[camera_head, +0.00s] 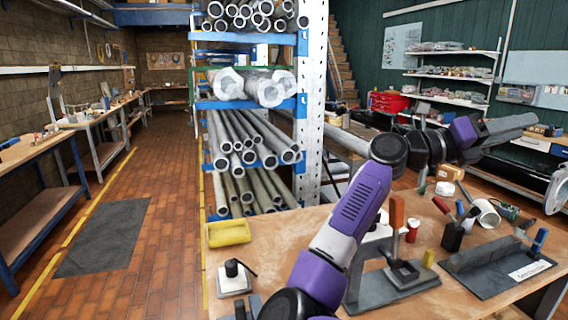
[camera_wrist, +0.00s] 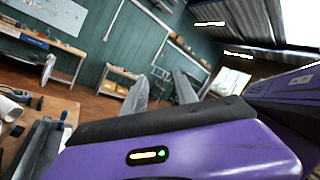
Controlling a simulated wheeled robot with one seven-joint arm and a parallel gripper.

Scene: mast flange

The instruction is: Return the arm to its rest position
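My purple and black arm rises from the bottom of the head view, bends at a black joint and reaches to the right. My gripper (camera_head: 520,127) is high above the right side of the workbench (camera_head: 285,240). In the wrist view its two grey fingers (camera_wrist: 160,85) stand apart with background visible between them. It is open and holds nothing visible. The fingertips appear clear of any object. Part of the bench is hidden behind my arm.
The bench carries a yellow tray (camera_head: 228,232), a white block with black knob (camera_head: 234,279), a grey fixture (camera_head: 400,274), a tool holder (camera_head: 452,237) and a labelled plate fixture (camera_head: 495,266). A pipe rack (camera_head: 315,110) stands behind. The left aisle is clear.

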